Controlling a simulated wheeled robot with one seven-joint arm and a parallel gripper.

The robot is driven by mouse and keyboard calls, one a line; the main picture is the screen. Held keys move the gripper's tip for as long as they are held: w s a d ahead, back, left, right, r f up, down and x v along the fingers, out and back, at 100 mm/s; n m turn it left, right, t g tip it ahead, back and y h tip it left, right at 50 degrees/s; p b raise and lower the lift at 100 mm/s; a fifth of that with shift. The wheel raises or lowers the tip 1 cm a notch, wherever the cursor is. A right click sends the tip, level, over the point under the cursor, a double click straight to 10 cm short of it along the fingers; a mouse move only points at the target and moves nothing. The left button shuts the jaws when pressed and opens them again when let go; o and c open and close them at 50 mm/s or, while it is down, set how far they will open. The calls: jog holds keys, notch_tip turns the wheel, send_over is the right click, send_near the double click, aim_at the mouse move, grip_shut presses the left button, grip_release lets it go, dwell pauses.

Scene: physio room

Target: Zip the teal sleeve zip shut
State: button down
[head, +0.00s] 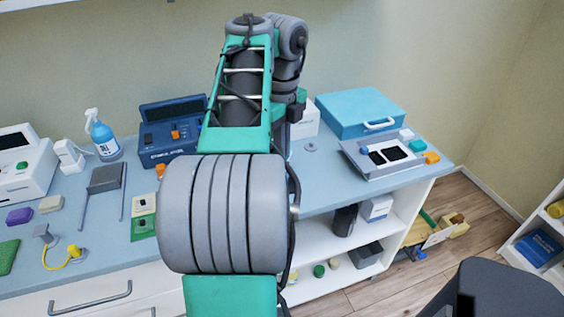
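I cannot make out a teal sleeve or its zip in the head view. My own arm, teal and grey, fills the middle and hides part of the counter behind it. My gripper does not show; the far end of the arm bends down behind its own links. A teal-blue case (360,109) with a white handle lies closed at the back right of the counter, but I see no zip on it.
The blue-grey counter (318,180) runs along the wall. A blue stimulator unit (170,142), a spray bottle (102,138) and a grey stand (104,178) stand left of my arm. Open shelves (335,210) lie below.

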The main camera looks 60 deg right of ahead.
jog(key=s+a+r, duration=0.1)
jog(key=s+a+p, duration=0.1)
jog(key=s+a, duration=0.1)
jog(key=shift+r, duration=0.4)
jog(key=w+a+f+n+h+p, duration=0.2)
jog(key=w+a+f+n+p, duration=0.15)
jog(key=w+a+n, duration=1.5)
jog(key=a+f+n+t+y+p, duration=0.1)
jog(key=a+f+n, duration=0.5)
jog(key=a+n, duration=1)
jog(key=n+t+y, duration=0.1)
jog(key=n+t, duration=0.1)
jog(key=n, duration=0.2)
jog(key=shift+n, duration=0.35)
